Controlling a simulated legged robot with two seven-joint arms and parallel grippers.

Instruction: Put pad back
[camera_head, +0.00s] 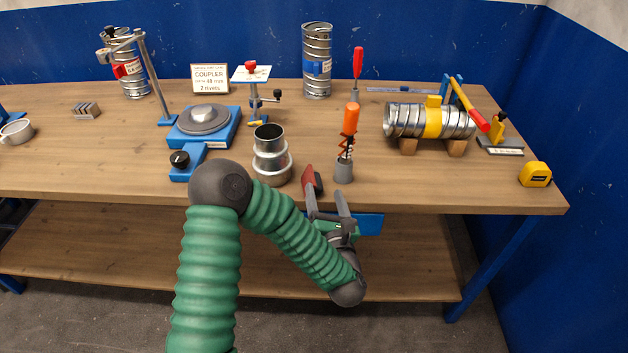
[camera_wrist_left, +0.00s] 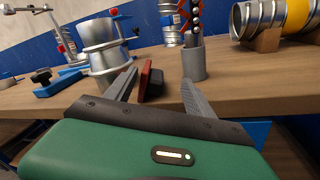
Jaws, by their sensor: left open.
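A small pad with a red face and a dark body (camera_head: 312,181) stands near the front edge of the workbench, between the steel coupler and the grey cup. It also shows in the wrist view (camera_wrist_left: 150,80), close to the left finger in the picture. My left gripper (camera_head: 326,192) reaches up from below the bench's front edge with its fingers spread apart. Its fingertips (camera_wrist_left: 160,77) point at the pad and the grey cup. I cannot tell whether a finger touches the pad. My right gripper is not in view.
A stepped steel coupler (camera_head: 271,155) stands left of the pad. A grey cup (camera_head: 344,171) holding an orange-handled tool (camera_head: 350,118) stands close on the right. A blue panel (camera_head: 368,223) is at the bench's front edge. A spiral duct (camera_head: 405,119) rests on wooden blocks.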

